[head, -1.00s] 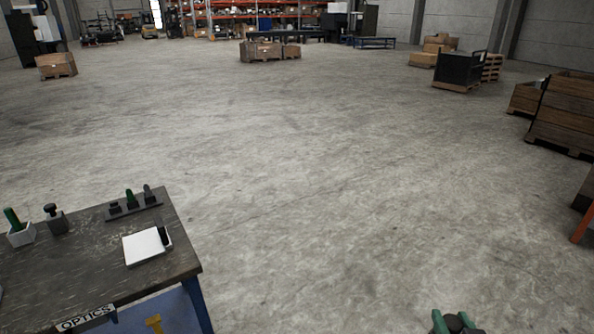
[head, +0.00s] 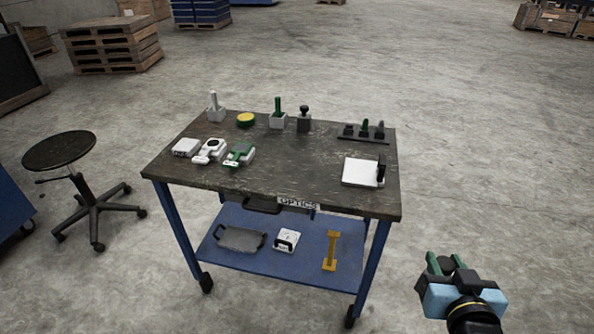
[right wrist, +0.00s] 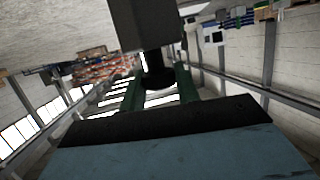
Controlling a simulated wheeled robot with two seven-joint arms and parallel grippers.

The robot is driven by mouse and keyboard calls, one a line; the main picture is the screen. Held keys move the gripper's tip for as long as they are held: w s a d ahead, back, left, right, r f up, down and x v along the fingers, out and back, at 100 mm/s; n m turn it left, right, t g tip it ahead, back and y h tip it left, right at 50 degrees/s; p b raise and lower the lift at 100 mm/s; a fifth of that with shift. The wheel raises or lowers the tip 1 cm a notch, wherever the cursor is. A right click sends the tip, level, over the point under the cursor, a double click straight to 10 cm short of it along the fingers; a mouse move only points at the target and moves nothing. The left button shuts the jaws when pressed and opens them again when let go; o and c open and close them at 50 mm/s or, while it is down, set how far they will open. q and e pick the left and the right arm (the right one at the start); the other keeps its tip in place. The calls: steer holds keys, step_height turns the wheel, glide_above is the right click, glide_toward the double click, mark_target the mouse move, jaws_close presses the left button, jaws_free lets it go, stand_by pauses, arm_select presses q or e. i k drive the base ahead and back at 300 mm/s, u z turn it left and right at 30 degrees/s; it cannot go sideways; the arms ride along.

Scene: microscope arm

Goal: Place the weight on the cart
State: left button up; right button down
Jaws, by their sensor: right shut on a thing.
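The cart has a dark worn top (head: 320,190), blue legs and an "OPTICS" label, and stands in the middle of the head view. My right gripper (head: 447,264) is to the right of the cart, apart from it, with green fingers. In the right wrist view, my right gripper (right wrist: 159,88) is shut on the black knob of a dark grey block, which I take as the weight (right wrist: 148,25). In the head view only a dark bit of it shows between the fingers. My left gripper is not in view.
On the cart top are a similar dark knobbed block (head: 304,123), a white square plate (head: 361,171), a dark rack (head: 363,135) and several small parts. The blue lower shelf (head: 262,255) holds a yellow piece (head: 331,250). A black stool (head: 62,152) stands left.

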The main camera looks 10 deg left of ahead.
mark_target(307, 170)
steer(key=u, duration=0.9)
steer(key=i, duration=1)
